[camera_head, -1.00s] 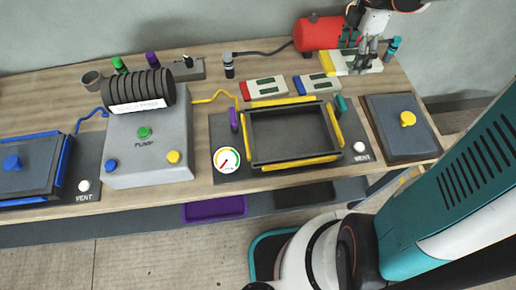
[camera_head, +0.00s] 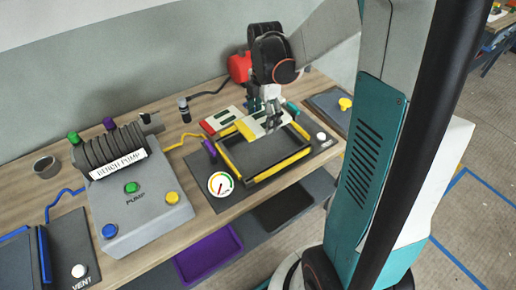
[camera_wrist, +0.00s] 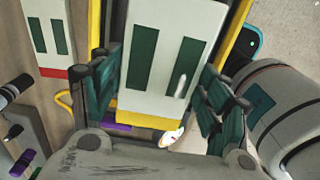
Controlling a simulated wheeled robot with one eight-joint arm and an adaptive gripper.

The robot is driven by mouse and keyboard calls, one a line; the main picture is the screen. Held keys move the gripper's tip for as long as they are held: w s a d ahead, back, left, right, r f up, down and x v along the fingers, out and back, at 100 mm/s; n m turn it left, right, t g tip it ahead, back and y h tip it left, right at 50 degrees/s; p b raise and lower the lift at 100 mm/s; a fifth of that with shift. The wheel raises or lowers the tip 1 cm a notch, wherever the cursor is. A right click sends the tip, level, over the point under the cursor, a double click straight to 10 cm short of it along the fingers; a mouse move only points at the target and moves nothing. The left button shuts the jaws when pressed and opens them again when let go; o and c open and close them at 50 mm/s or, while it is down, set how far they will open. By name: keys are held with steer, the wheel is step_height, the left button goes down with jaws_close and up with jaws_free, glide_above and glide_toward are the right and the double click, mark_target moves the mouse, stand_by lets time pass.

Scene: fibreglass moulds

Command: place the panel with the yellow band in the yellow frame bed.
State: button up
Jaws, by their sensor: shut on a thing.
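The panel with the yellow band (camera_head: 258,124) is white with dark green rectangles. My gripper (camera_head: 271,118) is shut on it and holds it over the far part of the yellow frame bed (camera_head: 282,166). The bed is a dark tray edged with yellow bars, and its near part is empty. In the wrist view, the panel (camera_wrist: 141,98) lies between my fingers (camera_wrist: 160,92), its yellow band toward the wrist. The bed's yellow bars show along both sides of the panel. I cannot tell how high it is above the tray.
A panel with a red band (camera_head: 216,121) lies behind the bed. A pressure gauge (camera_head: 220,184) and a purple clip (camera_head: 209,147) are at the bed's left. The grey pump (camera_head: 135,195) stands further left.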

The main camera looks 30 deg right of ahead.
mark_target(263, 149)
step_height(263, 149, down, 12)
steer(key=b, duration=0.3)
steer(key=shift+b, duration=0.35)
steer(key=shift+f, duration=0.15)
steer(key=o, duration=1.1)
step_height(263, 149, up, 12)
steer(key=p, duration=0.4)
